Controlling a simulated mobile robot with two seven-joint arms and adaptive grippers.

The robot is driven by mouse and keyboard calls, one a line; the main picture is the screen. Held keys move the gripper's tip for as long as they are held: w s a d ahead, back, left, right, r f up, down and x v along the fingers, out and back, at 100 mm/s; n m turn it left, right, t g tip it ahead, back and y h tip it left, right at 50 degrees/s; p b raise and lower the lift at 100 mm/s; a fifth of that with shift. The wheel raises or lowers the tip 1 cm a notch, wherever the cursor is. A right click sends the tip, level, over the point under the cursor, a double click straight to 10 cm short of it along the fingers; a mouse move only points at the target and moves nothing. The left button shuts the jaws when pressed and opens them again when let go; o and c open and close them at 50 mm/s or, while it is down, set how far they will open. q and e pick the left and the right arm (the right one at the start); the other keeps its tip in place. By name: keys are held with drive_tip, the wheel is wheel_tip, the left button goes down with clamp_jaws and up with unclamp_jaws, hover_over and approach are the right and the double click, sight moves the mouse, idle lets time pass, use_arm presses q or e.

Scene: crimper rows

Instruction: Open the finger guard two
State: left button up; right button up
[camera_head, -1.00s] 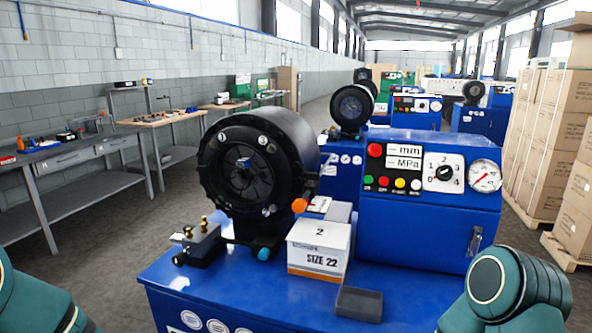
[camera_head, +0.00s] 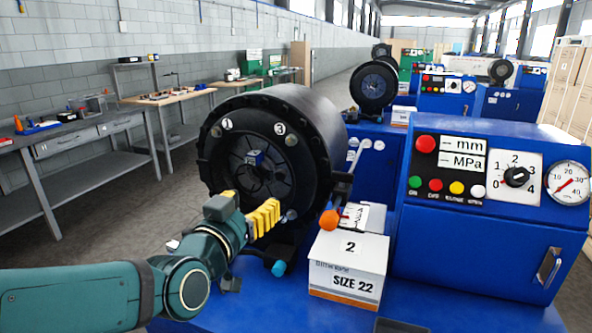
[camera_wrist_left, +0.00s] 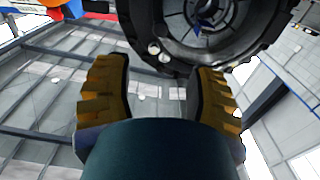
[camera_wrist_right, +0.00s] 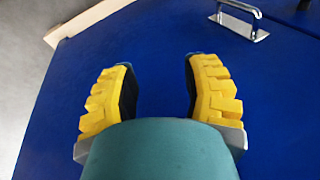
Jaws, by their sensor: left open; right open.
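I cannot make out a separate finger guard with certainty. An orange knob (camera_head: 329,220) sits at its lower right on a dark arm. My left gripper (camera_head: 262,217) is open and empty before the lower face. The left wrist view shows the black ring (camera_wrist_left: 205,50) ahead of the fingers. My right gripper (camera_wrist_right: 157,88) is open and empty, facing a blue panel (camera_wrist_right: 270,110).
A white box marked 2 and SIZE 22 (camera_head: 346,262) stands right of the head. A blue control cabinet (camera_head: 480,235) with buttons and a gauge is further right. A chrome handle (camera_wrist_right: 240,18) shows in the right wrist view. Workbenches (camera_head: 68,145) line the left wall.

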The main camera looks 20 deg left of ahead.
use_arm(q)
drive_tip(key=p, duration=0.9)
approach(279, 175)
drive_tip(key=w, duration=1.1)
drive_tip(key=shift+a, duration=0.3)
drive_tip(key=shift+s, duration=0.1)
clamp_jaws()
